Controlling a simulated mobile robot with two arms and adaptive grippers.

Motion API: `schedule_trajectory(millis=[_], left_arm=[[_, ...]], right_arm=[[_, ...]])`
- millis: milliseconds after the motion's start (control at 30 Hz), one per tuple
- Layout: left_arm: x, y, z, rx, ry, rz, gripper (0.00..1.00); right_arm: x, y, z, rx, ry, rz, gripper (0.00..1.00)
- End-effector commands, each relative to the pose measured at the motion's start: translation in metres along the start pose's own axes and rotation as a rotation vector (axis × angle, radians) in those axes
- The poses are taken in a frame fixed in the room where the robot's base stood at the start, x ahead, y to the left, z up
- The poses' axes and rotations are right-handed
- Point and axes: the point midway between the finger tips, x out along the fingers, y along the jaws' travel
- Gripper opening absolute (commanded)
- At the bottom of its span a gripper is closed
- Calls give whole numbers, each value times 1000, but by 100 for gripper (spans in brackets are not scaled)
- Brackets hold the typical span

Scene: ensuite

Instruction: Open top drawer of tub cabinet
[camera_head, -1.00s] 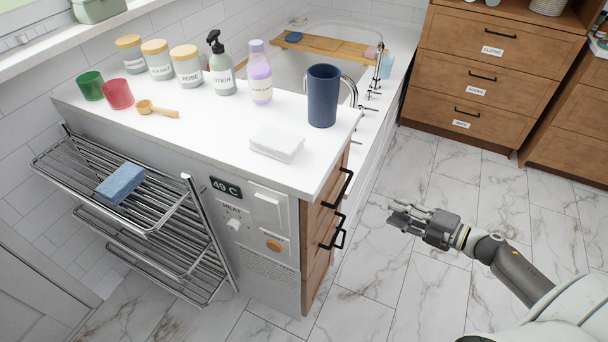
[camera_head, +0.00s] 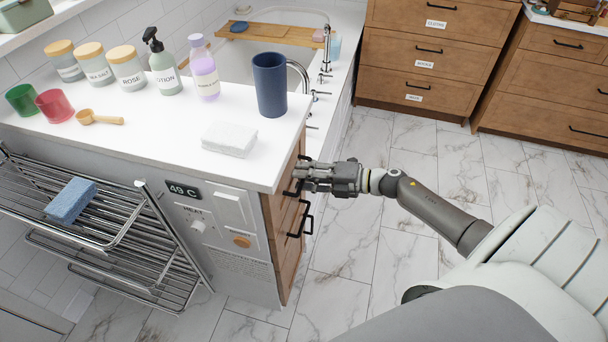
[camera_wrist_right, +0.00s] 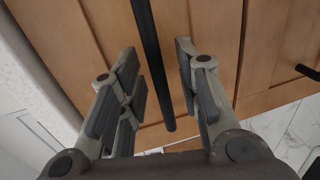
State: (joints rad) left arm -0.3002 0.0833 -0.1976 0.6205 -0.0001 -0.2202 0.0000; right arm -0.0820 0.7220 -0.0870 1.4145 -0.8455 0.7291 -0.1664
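The tub cabinet (camera_head: 282,232) has a wooden drawer front on its right side, under a white countertop (camera_head: 140,150). The top drawer looks closed. Its black bar handle (camera_wrist_right: 148,50) runs between the fingers of my right gripper (camera_wrist_right: 155,62) in the wrist view. The fingers are open, with a visible gap on both sides of the bar. In the head view my right gripper (camera_head: 300,173) is at the top drawer front and hides most of that handle. A lower black handle (camera_head: 305,219) shows below it. My left gripper is not in view.
A dark blue cup (camera_head: 270,85) and a white folded cloth (camera_head: 229,140) stand on the countertop near the drawers' edge, with bottles and jars behind. The tub (camera_head: 258,52) lies beyond. Marble floor (camera_head: 350,260) in front of the drawers is clear.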

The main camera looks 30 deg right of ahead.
Motion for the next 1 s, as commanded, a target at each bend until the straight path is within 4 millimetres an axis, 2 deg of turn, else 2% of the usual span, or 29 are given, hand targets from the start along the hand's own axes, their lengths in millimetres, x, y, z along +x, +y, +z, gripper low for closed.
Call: schedule_trajectory(millis=[333, 500, 600, 1000], left_arm=[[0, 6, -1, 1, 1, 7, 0], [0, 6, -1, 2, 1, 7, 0], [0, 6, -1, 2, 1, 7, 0], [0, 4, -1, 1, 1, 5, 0]], right_arm=[[4, 0, 0, 1, -1, 0, 31], [4, 0, 0, 1, 0, 0, 9], [4, 0, 0, 1, -1, 0, 0], [4, -1, 0, 1, 0, -1, 0]])
